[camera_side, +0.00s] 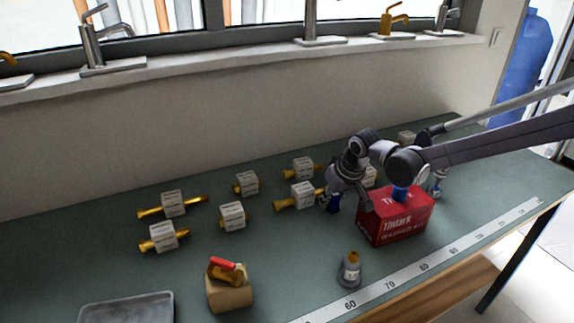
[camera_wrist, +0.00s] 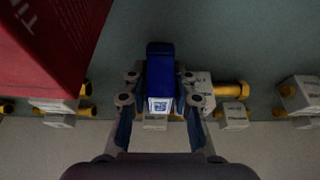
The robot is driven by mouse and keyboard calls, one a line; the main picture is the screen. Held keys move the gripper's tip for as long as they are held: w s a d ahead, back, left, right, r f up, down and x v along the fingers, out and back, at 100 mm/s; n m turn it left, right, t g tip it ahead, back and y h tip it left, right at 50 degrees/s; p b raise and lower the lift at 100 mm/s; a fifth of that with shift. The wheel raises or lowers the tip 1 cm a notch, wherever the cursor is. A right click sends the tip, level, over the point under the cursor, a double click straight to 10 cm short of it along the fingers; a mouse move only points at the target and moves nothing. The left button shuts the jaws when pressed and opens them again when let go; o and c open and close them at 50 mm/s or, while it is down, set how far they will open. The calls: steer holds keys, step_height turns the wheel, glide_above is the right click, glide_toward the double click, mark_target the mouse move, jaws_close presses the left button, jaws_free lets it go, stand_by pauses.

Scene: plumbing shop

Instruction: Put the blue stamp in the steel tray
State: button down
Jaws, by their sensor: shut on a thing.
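The blue stamp (camera_wrist: 160,72) is between the two fingers of my gripper (camera_wrist: 160,92) in the wrist view. The fingers are shut on its sides, and a small white printed label faces the camera. In the side view my gripper (camera_side: 338,197) points down left of the red box, with a little of the blue stamp (camera_side: 333,204) showing; whether it touches the bench I cannot tell. The steel tray (camera_side: 127,303) lies at the lower left of the side view, cut by the frame edge. It looks empty and is well away from my gripper.
A red box (camera_side: 394,224) stands close right of my gripper. Several white-tagged brass fittings (camera_side: 233,216) lie across the bench. A ruler strip (camera_side: 412,276) runs along the front edge.

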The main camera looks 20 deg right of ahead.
steer(key=r, duration=0.5)
steer(key=a+r, duration=0.1)
steer(key=r, duration=0.2)
steer(key=shift+w+r, duration=0.1)
steer(key=shift+r, duration=0.05)
steer(key=a+n+y, duration=0.2)
steer(key=a+n, duration=0.2)
steer(key=a, duration=0.5)
steer(key=n+g+y, duration=0.3)
steer(key=n+g, duration=0.2)
steer(key=n, duration=0.9)
glide_above(135, 321)
steer(key=d, duration=0.2)
step_height(135, 321, down, 5)
steer(key=shift+w+r, duration=0.1)
steer(key=shift+a+f, duration=0.2)
steer(key=shift+f, duration=2.05)
